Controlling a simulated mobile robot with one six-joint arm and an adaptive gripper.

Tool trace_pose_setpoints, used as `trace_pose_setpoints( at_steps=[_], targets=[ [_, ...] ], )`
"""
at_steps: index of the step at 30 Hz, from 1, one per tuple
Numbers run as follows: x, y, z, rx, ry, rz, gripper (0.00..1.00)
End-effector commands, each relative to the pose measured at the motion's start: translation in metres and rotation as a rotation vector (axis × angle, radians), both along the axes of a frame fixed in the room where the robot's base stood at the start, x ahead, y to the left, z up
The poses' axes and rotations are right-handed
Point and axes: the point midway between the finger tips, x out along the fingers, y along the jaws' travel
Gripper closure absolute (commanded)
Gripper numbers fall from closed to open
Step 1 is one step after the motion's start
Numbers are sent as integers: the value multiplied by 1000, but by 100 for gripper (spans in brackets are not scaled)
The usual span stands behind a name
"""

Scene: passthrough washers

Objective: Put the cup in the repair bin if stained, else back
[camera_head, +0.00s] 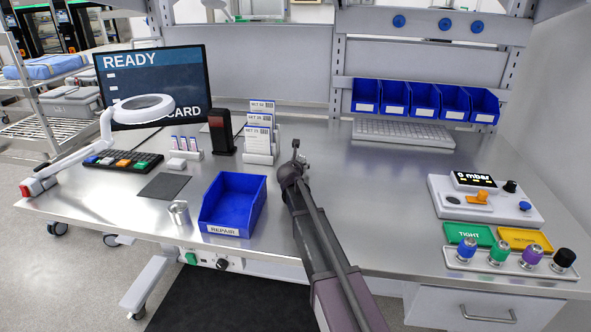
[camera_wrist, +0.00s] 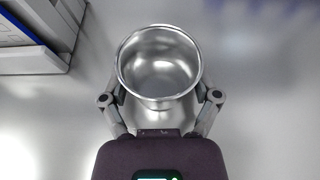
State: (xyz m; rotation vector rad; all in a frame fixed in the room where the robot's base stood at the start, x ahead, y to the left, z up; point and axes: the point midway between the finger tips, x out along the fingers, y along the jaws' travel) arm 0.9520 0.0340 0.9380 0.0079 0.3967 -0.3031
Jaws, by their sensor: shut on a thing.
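A round, shiny metal cup (camera_wrist: 160,50) sits upright between the fingers of my gripper (camera_wrist: 160,92) in the wrist view. The fingers close on it from both sides. Its inside shows grey reflections; I make out no clear stain. In the head view my gripper (camera_head: 300,157) is over the middle of the bench, right of the card rack, and my arm hides most of what it holds. The blue repair bin (camera_head: 238,205), labelled REPAIR, stands left of my arm and looks empty. Another small metal cup (camera_head: 179,212) stands just left of the bin.
The card rack (camera_head: 260,145) stands close to my gripper's left. A dark mat (camera_head: 164,186), keyboard (camera_head: 122,159) and lamp (camera_head: 142,108) lie further left. A pressure device (camera_head: 485,200) and several coloured knobs stand right.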

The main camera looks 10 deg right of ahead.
Motion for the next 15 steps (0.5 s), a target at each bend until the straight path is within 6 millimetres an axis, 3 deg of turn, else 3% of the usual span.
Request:
trace_pose_setpoints(
  at_steps=[11, 12, 14, 15],
  targets=[
    [0, -1, -3, 0, 0, 0, 68],
    [0, 0, -3, 0, 0, 0, 14],
    [0, -1, -2, 0, 0, -1, 0],
    [0, -1, -2, 0, 0, -1, 0]
  ],
)
